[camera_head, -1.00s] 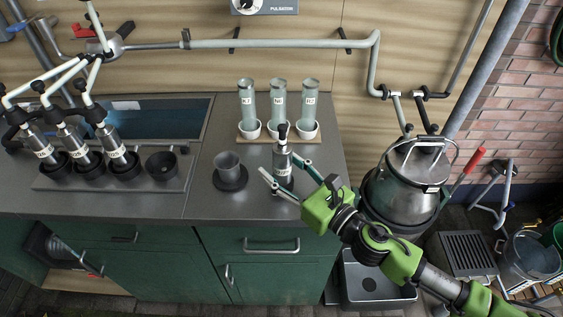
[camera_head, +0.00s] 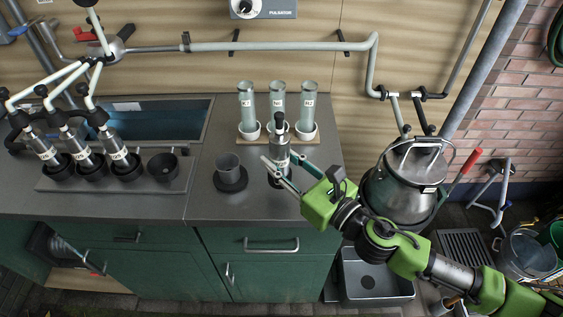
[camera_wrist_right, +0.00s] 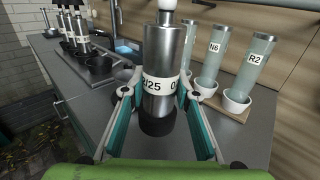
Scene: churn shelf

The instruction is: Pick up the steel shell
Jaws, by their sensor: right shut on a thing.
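The steel shell (camera_head: 281,157) is an upright metal cylinder with a pale label and a dark top, over the front of the grey counter. It also shows in the right wrist view (camera_wrist_right: 164,62), with a dark round piece beneath it. I cannot tell whether that piece is joined to it. My right gripper (camera_head: 279,165) is shut on the shell, one finger on each side of its label. In the right wrist view my gripper (camera_wrist_right: 160,98) holds it upright. My left gripper is not in view.
A grey cup on a dark base (camera_head: 230,172) stands left of the shell. Three labelled tubes in white cups (camera_head: 278,105) stand behind it. Several similar shells (camera_head: 82,155) sit in a rack at left. A steel can (camera_head: 408,185) stands right of the counter.

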